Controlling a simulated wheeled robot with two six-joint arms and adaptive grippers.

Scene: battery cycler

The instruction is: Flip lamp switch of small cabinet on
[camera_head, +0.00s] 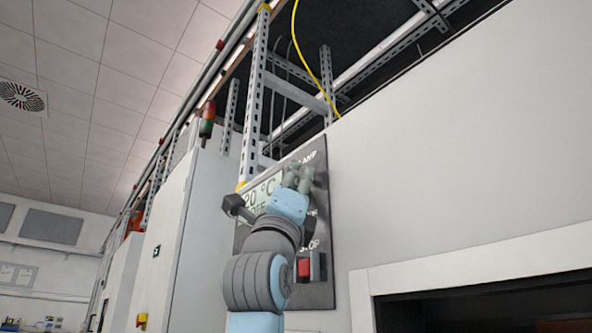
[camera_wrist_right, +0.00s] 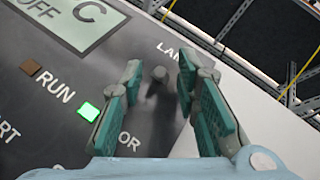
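The grey control panel (camera_head: 318,230) of the small cabinet faces me behind my right arm. In the right wrist view the lamp switch (camera_wrist_right: 159,74) is a small dark grey knob below the partly hidden LAMP lettering. My right gripper (camera_wrist_right: 160,68) is open, with one green-padded finger on each side of the switch; I cannot tell whether either touches it. In the head view the right gripper (camera_head: 299,177) is just below the LAMP lettering and hides the switch. My left gripper is not in view.
The panel has a display (camera_wrist_right: 70,18) reading OFF, a lit green indicator (camera_wrist_right: 89,111) and a dark brown RUN indicator (camera_wrist_right: 30,67). A red STOP button (camera_head: 304,267) sits lower. A slotted metal frame (camera_head: 256,100) and a yellow cable (camera_head: 318,75) are above. A dark opening (camera_head: 490,308) is lower right.

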